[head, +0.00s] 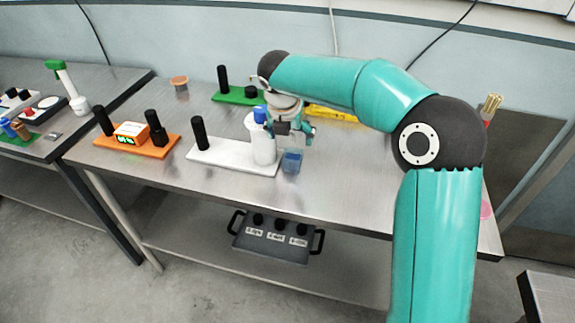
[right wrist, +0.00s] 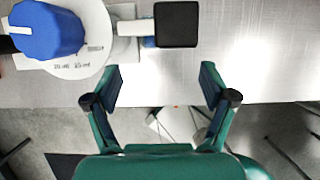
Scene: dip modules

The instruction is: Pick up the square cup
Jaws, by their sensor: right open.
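A small translucent blue square cup (head: 291,161) stands on the table near its front edge in the head view, just right of the white cylinder (head: 263,145). My right gripper (head: 298,131) is above the cup, its fingers apart and empty. In the right wrist view its open fingertips (right wrist: 162,72) have bare table and the table edge between them. A dark square piece (right wrist: 176,24) lies ahead of the fingers there. I cannot tell whether it is the cup or a part above it. My left gripper is not in view.
The cylinder's blue knob (right wrist: 47,29) is left of the fingers. A white base (head: 228,158) with a black post (head: 199,133) extends left. An orange module (head: 137,142), a green one (head: 238,96) and a yellow one (head: 332,113) also stand on the table. The front right of the table is bare.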

